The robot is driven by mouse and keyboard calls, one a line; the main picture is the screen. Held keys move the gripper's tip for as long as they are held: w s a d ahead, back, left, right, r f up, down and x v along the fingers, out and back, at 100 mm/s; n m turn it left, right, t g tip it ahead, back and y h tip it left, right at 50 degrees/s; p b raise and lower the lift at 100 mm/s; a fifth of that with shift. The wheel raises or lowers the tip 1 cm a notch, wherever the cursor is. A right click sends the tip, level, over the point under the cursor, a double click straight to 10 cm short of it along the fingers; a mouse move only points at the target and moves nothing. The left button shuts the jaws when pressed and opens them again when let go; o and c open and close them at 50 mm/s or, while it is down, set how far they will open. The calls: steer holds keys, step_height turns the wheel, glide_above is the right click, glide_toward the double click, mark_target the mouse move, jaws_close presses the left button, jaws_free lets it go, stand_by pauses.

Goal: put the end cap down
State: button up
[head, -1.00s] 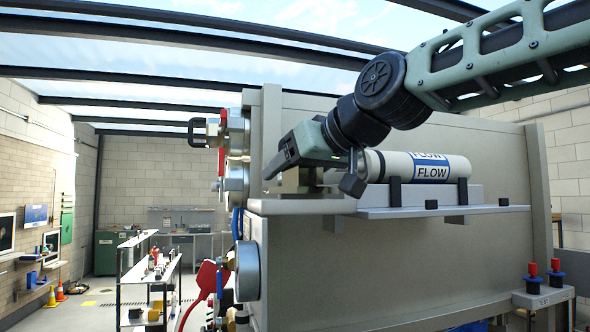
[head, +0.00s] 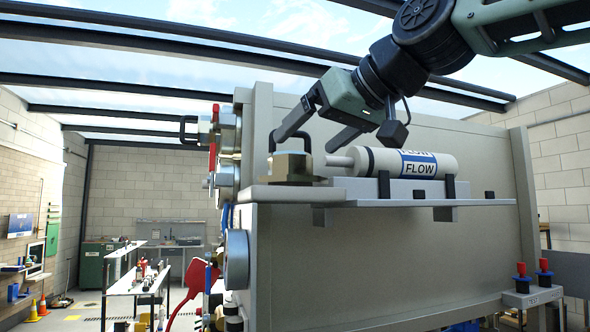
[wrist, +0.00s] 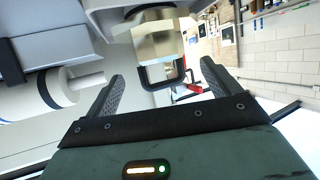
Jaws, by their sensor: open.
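The end cap (head: 293,168), a brass-coloured block with a black loop handle, stands upright on the left end of the grey shelf (head: 350,196). It also shows in the wrist view (wrist: 158,42), its handle lying between my fingertips in the picture. My gripper (head: 303,143) is open above the cap, its fingers pointing down and left. In the wrist view my gripper (wrist: 162,72) has its two fingers spread wide with nothing held between them. Whether a finger still touches the handle is hard to tell.
A white tube marked FLOW (head: 445,165) lies in black clips just right of the cap, its narrow end facing it. Another fitting with a black handle (head: 189,130) sticks out at the left edge of the grey housing (head: 380,255).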

steer(key=shift+b+v, duration=0.55)
steer(key=shift+v, duration=1.5)
